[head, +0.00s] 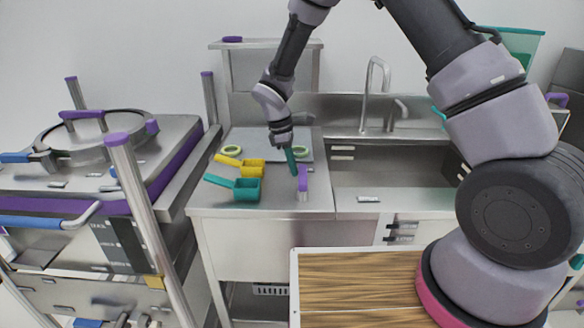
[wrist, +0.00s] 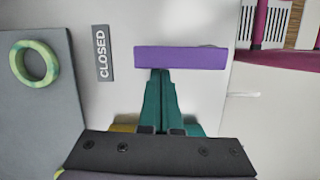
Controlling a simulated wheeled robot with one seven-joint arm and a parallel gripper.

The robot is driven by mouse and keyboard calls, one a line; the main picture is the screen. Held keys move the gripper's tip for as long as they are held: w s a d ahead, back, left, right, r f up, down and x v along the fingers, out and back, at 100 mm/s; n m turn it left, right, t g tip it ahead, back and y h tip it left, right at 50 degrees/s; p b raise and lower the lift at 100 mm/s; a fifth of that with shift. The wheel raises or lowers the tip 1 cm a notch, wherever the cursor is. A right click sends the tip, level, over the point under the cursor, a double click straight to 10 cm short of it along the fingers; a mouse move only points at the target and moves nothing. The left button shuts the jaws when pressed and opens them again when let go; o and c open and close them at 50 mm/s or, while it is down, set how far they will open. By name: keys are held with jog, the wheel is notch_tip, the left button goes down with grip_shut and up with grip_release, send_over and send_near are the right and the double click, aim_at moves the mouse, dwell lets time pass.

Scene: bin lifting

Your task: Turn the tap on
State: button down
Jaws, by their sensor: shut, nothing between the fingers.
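A steel tap spout (head: 372,85) rises at the back of the counter, with a smaller curved fitting (head: 400,108) to its right. My gripper (head: 293,171) points down just left of the purple handle. Its teal fingers (wrist: 159,72) are shut and empty, their tips right at the handle's edge in the wrist view; I cannot tell whether they touch.
A teal scoop (head: 247,189) and a yellow scoop (head: 252,168) lie left of my gripper. Green rings (head: 231,149) rest on a grey mat (head: 262,136) behind. A basin (head: 385,182) lies to the right. A purple-trimmed steel machine (head: 95,170) stands at the left.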

jog(key=shift+w+d+m, duration=0.1)
jog(key=shift+d+m, duration=0.15)
jog(key=shift+m, duration=0.15)
jog(key=d+m, duration=0.1)
jog(key=d+m+g, duration=0.1)
jog(key=m, duration=0.1)
jog(key=shift+w+d, duration=0.1)
jog(key=shift+w, duration=0.05)
jog(key=d+m, duration=0.2)
jog(key=m, duration=0.1)
jog(key=m+g+y, duration=0.1)
jog(key=shift+s+d+m, duration=0.3)
jog(key=shift+d+m, duration=0.1)
jog(key=m, duration=0.1)
jog(key=s+d+m, duration=0.1)
jog(key=m, duration=0.1)
jog(key=d+m+y, duration=0.1)
jog(key=shift+s+d+m, duration=0.2)
jog(key=shift+s+m, duration=0.1)
jog(key=shift+s+d+m+g+y, duration=0.15)
jog(key=shift+s+d+m, duration=0.2)
jog(key=shift+m, duration=0.4)
jog(key=shift+s+d+m+g+y, duration=0.1)
jog(key=shift+s+d+m+y, duration=0.1)
jog(key=shift+s+m, duration=0.35)
jog(key=shift+s+d+m+g+y, duration=0.15)
jog(key=shift+s+d+m, duration=0.1)
jog(key=shift+m, duration=0.65)
